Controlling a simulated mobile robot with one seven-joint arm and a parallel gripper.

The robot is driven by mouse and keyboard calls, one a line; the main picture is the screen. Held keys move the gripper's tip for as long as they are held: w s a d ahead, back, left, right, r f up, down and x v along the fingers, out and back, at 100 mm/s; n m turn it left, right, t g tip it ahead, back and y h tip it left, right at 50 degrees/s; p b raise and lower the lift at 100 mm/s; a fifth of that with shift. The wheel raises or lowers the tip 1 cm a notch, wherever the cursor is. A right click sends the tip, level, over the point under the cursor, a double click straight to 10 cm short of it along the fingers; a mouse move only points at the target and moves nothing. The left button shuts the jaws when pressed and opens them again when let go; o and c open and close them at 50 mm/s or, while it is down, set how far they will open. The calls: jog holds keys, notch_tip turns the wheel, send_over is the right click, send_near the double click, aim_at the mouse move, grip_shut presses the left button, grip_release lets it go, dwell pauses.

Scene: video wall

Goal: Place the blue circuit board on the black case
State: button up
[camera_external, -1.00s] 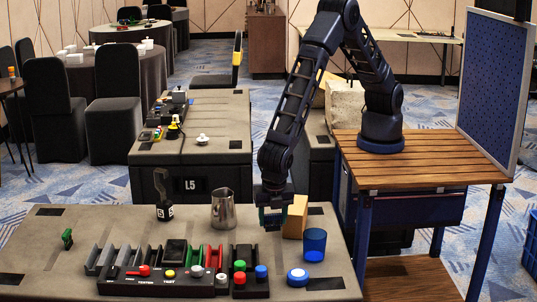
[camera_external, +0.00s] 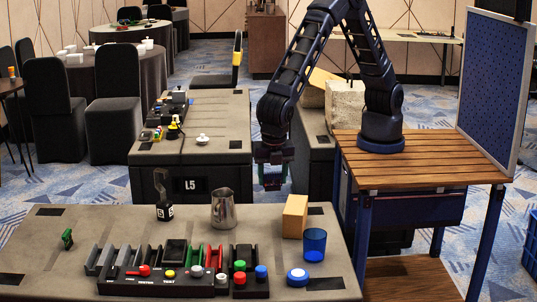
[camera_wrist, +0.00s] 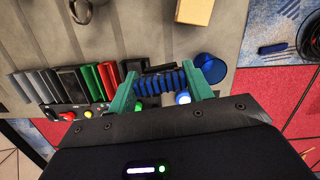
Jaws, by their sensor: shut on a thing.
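My gripper (camera_external: 272,180) is raised above the far edge of the grey table, pointing down. In the wrist view its two green fingers (camera_wrist: 160,72) are closed on a ridged dark-blue piece, which looks like the blue circuit board (camera_wrist: 160,83). It spans the gap between the fingers, and its lower side is hidden. A flat black box, perhaps the black case (camera_external: 175,252), stands in the row of slots at the front; it also shows in the wrist view (camera_wrist: 72,82). I cannot tell for sure that this is the case. The held piece is apart from it.
Grey, green and red upright pieces (camera_external: 194,256) flank the black box. A button panel (camera_external: 150,280) lies before it. A metal jug (camera_external: 223,209), tan block (camera_external: 295,216), blue cup (camera_external: 314,244) and round button (camera_external: 298,277) stand nearby. The table's left part is mostly clear.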

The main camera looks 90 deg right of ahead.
jog(key=w+d, duration=0.8)
jog(key=d, duration=0.5)
jog(key=w+d, duration=0.8)
jog(key=d, duration=0.5)
jog(key=w+d, duration=0.7)
jog(key=d, duration=0.7)
jog(key=w+d+m, duration=0.1)
jog(key=w+d, duration=0.1)
jog(key=d, duration=2.2)
jog(key=s+d, duration=0.4)
jog(key=d, duration=0.7)
jog(key=s+d, duration=0.3)
jog(key=d, duration=0.9)
jog(key=shift+m, duration=0.3)
notch_tip(320, 180, down, 20)
jog(key=shift+r, duration=0.15)
